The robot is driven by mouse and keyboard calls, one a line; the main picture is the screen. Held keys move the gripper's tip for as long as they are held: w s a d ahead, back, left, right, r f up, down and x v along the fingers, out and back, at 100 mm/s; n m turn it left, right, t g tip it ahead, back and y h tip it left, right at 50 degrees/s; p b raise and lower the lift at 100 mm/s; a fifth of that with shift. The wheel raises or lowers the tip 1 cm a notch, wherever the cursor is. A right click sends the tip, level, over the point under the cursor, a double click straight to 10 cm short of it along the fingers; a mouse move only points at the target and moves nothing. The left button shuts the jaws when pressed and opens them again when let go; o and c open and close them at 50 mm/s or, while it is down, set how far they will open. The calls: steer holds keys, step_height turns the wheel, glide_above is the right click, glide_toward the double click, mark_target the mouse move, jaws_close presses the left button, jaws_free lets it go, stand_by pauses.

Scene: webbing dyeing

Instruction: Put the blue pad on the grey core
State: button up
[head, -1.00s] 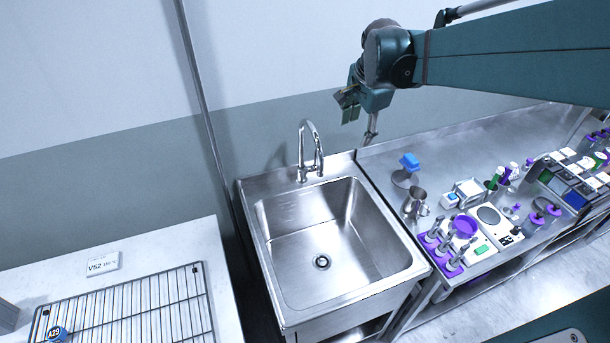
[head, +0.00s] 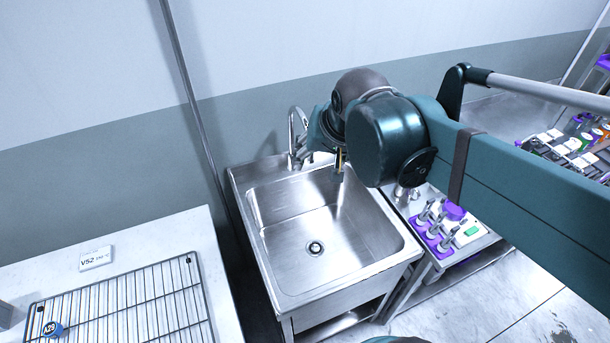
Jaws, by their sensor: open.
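My gripper (head: 339,172) hangs from the arm over the back right of the sink, its fingers small and partly hidden by the wrist. I see nothing held in it. No blue pad shows clearly now; my arm covers most of the steel bench to the right of the sink. I cannot pick out the grey core either.
The steel sink (head: 315,246) is empty, with its tap (head: 292,135) close to my wrist. A purple rack (head: 437,238) with several upright items stands on the bench. A wire rack (head: 120,305) and a V52 sign (head: 95,258) lie on the left table.

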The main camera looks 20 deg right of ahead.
steer(key=s+a+f+n+t, duration=0.1)
steer(key=s+a+f+n, duration=0.2)
steer(key=s+a+n, duration=0.1)
steer(key=shift+s+a+n+y, duration=0.3)
steer(key=shift+s+n, duration=0.3)
steer(key=shift+s, duration=0.4)
